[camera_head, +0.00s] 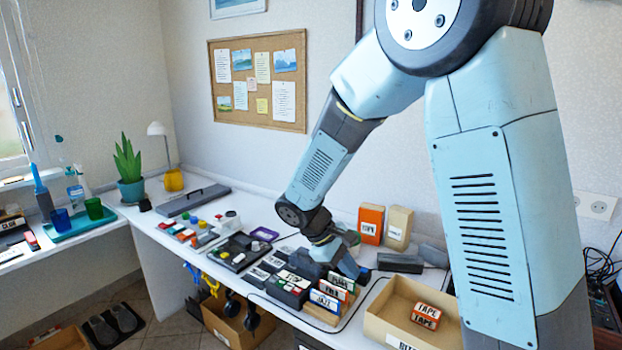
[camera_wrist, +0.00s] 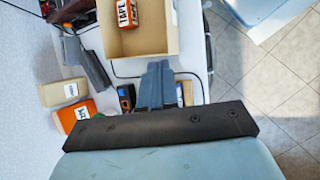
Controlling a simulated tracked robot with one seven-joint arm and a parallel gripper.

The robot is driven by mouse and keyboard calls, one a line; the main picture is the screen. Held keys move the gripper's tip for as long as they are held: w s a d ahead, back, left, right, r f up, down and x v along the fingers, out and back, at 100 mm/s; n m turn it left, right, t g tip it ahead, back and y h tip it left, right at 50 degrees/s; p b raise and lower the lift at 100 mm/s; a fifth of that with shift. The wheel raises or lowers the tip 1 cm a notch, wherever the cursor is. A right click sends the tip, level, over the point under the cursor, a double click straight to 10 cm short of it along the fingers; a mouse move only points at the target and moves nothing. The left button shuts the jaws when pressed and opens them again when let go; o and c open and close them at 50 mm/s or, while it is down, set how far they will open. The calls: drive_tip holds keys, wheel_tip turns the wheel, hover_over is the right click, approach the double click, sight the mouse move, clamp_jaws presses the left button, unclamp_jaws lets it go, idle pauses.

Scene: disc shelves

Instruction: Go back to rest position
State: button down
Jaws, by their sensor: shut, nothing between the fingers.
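My gripper (camera_head: 347,266) hangs over the desk, pointing down beside a rack of labelled cards (camera_head: 326,300). In the wrist view my gripper (camera_wrist: 157,82) shows its grey fingers together, with nothing between them. My arm is bent and reaches from the right side over the desk. The fingertips are near the rack; I cannot tell whether they touch it.
A cardboard box (camera_head: 378,322) with an orange TAPE box (camera_head: 425,315) stands to the right of my gripper. Orange (camera_head: 371,224) and tan (camera_head: 398,228) boxes stand behind it. Black trays (camera_head: 240,252) of small items lie to the left. Cables run across the desk.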

drive_tip(key=s+d+r+m+t+y, duration=0.2)
drive_tip(key=s+d+r+m+y, duration=0.1)
drive_tip(key=s+d+r+m, duration=0.2)
drive_tip(key=s+d+r+m+t+y, duration=0.3)
drive_tip(key=s+d+r+m, duration=0.2)
drive_tip(key=s+d+r, duration=0.4)
drive_tip(key=shift+s+d+r+y, duration=0.25)
drive_tip(key=shift+s+r+y, duration=0.05)
drive_tip(key=shift+s+r, duration=2.25)
drive_tip(key=shift+w+d+r, duration=0.1)
drive_tip(key=shift+w+r, duration=0.05)
drive_tip(key=shift+w, duration=0.1)
